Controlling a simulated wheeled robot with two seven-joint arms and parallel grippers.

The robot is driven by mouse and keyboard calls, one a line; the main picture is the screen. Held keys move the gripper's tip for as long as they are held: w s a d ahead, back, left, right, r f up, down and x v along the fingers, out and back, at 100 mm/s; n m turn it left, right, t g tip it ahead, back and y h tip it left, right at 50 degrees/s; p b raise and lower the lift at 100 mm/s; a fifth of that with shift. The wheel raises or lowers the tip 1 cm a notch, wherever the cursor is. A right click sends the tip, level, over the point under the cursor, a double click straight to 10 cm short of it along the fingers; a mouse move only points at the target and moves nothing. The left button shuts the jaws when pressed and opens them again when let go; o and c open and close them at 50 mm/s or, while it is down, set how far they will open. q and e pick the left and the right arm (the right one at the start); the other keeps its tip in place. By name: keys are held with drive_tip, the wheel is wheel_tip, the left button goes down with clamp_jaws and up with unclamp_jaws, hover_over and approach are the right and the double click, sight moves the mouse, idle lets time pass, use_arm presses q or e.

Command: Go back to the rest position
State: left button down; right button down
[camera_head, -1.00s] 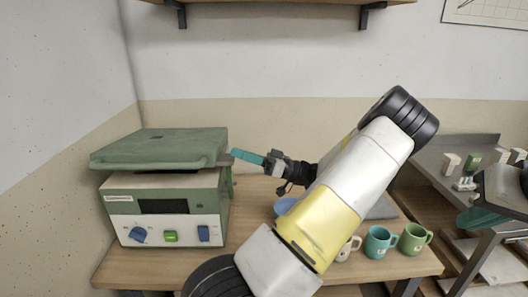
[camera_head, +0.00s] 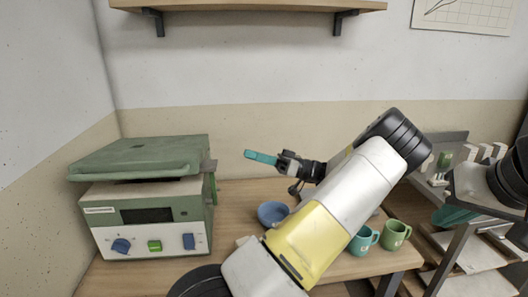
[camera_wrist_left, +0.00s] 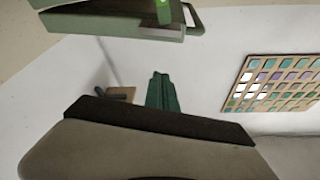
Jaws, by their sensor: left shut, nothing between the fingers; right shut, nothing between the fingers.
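My left gripper (camera_head: 262,157) has teal fingers. In the head view it is held in the air above the wooden table (camera_head: 235,193), right of the green kiln-like box (camera_head: 150,215) and clear of its handle. Its fingers are together and empty; they also show in the left wrist view (camera_wrist_left: 161,92). My left arm crosses the middle of the head view and hides part of the table. My right gripper (camera_head: 452,214) shows at the right edge as teal fingers below my right arm, low over a shelf unit. It is shut.
The box's lid (camera_head: 140,157) lies almost flat on it. A blue bowl (camera_head: 272,212) stands behind my left arm. A teal mug (camera_head: 363,241) and a green mug (camera_head: 396,235) stand at the table's right end. A wall shelf (camera_head: 250,5) hangs above. A colour chart (camera_wrist_left: 275,84) hangs in the wrist view.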

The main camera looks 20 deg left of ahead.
use_arm(q)
drive_tip(key=s+f+m+t+h, duration=0.2)
drive_tip(key=s+f+m+h, duration=0.15)
drive_tip(key=s+h, duration=0.3)
drive_tip(key=s+f+m+t+h, duration=0.1)
drive_tip(key=s+f+m+h, duration=0.3)
drive_tip(key=h, duration=0.3)
drive_tip(key=s+d+r+m+t+h, duration=0.4)
drive_tip(key=s+d+r+m+t, duration=0.1)
drive_tip(key=d+r+m, duration=0.1)
drive_tip(key=s+d+r+m+t+h, duration=0.4)
drive_tip(key=d+r+m+t, duration=0.1)
drive_tip(key=d+r, duration=0.3)
drive_tip(key=shift+s+d+m+t, duration=0.35)
drive_tip(key=shift+d+t, duration=0.45)
drive_tip(key=shift+d, duration=0.05)
drive_tip(key=shift+h, duration=0.25)
